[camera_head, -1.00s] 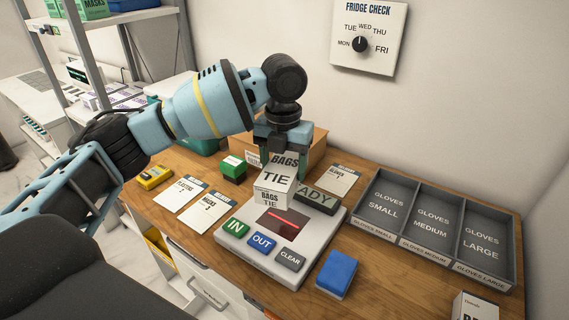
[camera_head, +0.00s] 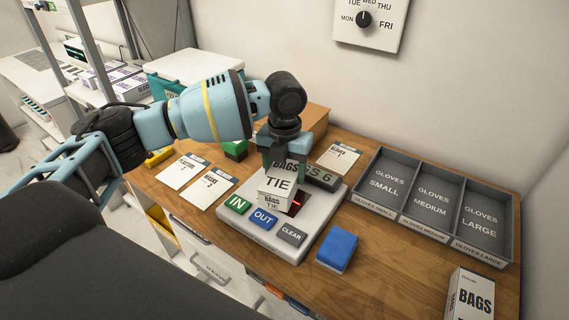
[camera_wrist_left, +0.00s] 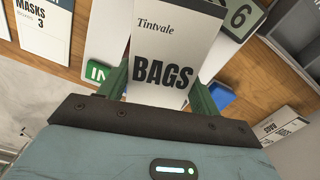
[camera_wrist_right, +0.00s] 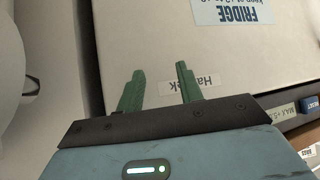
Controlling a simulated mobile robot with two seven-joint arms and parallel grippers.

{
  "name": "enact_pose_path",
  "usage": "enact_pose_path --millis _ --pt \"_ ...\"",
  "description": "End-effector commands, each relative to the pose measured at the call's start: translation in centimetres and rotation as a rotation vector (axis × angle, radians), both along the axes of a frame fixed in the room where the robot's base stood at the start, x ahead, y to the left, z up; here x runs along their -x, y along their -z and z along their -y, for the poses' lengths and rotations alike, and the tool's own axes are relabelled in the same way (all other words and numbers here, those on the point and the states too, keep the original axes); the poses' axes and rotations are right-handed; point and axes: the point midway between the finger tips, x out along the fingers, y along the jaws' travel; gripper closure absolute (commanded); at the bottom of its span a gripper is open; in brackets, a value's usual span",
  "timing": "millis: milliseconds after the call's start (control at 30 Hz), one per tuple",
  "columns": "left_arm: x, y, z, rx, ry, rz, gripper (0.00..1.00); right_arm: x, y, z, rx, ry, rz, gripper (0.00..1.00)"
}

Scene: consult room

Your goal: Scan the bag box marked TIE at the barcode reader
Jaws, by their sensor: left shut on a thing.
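The white bag box marked TIE (camera_head: 279,183) is held by my left gripper (camera_head: 285,158) over the barcode reader (camera_head: 325,217). The left wrist view shows the box (camera_wrist_left: 173,50) between the green fingers, its BAGS face toward the camera. A red scan line shows on the reader's dark window (camera_head: 297,203) beside the box; the box hides part of the window. The reader's display (camera_head: 320,178) is partly covered and ends in "S 6". Its IN, OUT and CLEAR buttons are in front. My right gripper (camera_wrist_right: 160,88) shows only in its wrist view, fingers apart and empty.
A blue block (camera_head: 337,250) lies right of the reader. A grey glove tray (camera_head: 365,203) stands at the back right. Another BAGS box (camera_head: 470,297) stands at the front right. Bare wood lies front right.

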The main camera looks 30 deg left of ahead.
Motion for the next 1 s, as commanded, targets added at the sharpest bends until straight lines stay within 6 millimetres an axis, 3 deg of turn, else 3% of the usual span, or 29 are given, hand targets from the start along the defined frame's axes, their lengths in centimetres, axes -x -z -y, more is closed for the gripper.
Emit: enact_pose_path --millis 233,1000 --pt "-0.1 -0.6 0.0 0.001 0.000 0.003 0.65 0.0 0.0 0.0 0.000 0.001 0.001 0.64" --pt "-0.1 -8.3 0.0 0.002 0.000 0.003 0.65 0.0 0.0 0.1 0.000 0.001 0.001 0.64"
